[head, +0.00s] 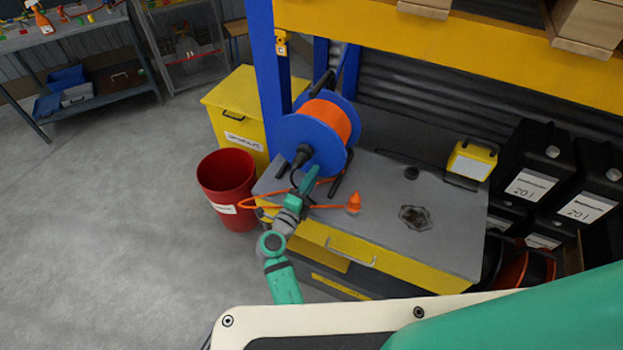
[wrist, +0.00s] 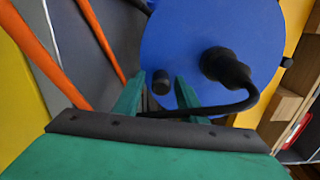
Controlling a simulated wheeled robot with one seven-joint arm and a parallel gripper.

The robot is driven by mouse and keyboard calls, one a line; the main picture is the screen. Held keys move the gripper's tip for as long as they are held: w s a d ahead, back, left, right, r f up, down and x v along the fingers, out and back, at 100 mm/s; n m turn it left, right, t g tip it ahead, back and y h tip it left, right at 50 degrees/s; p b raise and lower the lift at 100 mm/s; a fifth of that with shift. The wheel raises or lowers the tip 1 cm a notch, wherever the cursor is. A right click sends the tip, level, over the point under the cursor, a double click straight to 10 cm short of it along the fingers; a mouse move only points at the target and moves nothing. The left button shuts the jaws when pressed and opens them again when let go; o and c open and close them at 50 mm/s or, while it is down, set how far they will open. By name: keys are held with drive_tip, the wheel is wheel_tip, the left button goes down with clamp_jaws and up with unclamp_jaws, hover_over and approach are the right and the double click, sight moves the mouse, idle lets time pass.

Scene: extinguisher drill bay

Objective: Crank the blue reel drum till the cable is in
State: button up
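The blue reel drum (head: 308,148) stands on the grey bench top (head: 390,225), wound with orange cable (head: 328,118). A loose orange length (head: 262,203) loops past the bench's left edge and runs to an orange cone-shaped end (head: 354,203) on the bench. My gripper (head: 308,186) is low in front of the drum. In the wrist view the drum's blue face (wrist: 185,35) is close, with a short black knob (wrist: 161,82) between the tips of my open gripper (wrist: 160,85). Whether the fingers touch it I cannot tell.
A red bin (head: 226,190) and a yellow cabinet (head: 235,110) stand left of the bench. A yellow lamp (head: 472,162) and black cans (head: 535,165) are at right. Floor at left is clear.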

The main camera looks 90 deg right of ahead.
drive_tip(key=v, duration=1.1)
drive_tip(key=shift+s, duration=0.1)
drive_tip(key=s+d+n, duration=0.1)
drive_tip(key=d+n, duration=0.2)
drive_tip(key=n, duration=0.3)
drive_tip(key=s+d+n, duration=0.1)
drive_tip(key=d+n, duration=0.2)
drive_tip(key=n, duration=0.3)
drive_tip(key=s+d+n, duration=0.1)
drive_tip(key=d+n, duration=0.2)
drive_tip(key=n, duration=0.3)
drive_tip(key=shift+s+f, duration=0.1)
drive_tip(key=shift+s, duration=0.2)
drive_tip(key=shift+s+d, duration=0.5)
drive_tip(key=shift+d, duration=0.05)
